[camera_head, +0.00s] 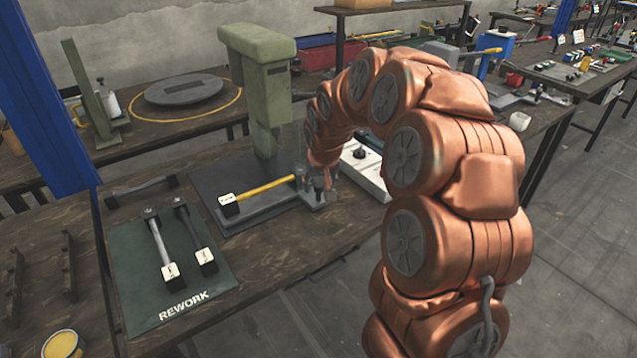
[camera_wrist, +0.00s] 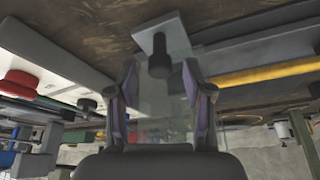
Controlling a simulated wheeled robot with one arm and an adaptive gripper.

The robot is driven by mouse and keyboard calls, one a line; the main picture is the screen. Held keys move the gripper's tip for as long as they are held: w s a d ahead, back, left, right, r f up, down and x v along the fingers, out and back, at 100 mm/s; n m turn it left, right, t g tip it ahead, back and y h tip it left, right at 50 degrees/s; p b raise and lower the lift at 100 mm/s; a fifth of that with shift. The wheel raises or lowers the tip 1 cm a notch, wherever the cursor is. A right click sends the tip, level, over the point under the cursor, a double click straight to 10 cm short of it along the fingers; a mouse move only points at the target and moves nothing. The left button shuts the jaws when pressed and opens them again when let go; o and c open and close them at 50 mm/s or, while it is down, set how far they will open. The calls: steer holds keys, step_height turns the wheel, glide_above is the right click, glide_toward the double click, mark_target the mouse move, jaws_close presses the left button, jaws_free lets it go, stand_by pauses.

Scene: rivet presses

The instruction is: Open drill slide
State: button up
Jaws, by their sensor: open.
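A green drill press (camera_head: 262,70) stands on the workbench, with a dark base plate (camera_head: 205,180) beneath it. A grey slide plate (camera_head: 260,213) lies along the front of that base. In the wrist view a light grey block (camera_wrist: 163,24) carries a dark upright knob (camera_wrist: 160,62). A clear panel (camera_wrist: 153,112) shows behind and below the knob. My gripper (camera_wrist: 162,80) is open, with one finger on each side of the knob in the picture. I cannot tell whether either finger touches it. In the head view my gripper (camera_head: 322,178) is small and partly hidden at the slide's right end.
A green REWORK mat (camera_head: 135,285) with two tagged tools lies at the left. A white panel (camera_head: 368,180) with a black knob stands close behind my arm. Open floor lies at the right.

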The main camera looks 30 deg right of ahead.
steer(key=v, duration=1.2)
steer(key=s+a+n+g+p, duration=0.1)
steer(key=s+a, duration=0.3)
steer(key=s, duration=0.8)
steer(key=s+a+n+g+p, duration=0.1)
steer(key=s+a+g+p, duration=0.2)
steer(key=s, duration=0.9)
steer(key=s+a+g+y+p, duration=0.1)
steer(key=s+a, duration=0.4)
steer(key=s, duration=0.7)
steer(key=shift+n+g+p, duration=0.4)
steer(key=shift+g+p, duration=0.2)
steer(key=shift+p, duration=0.6)
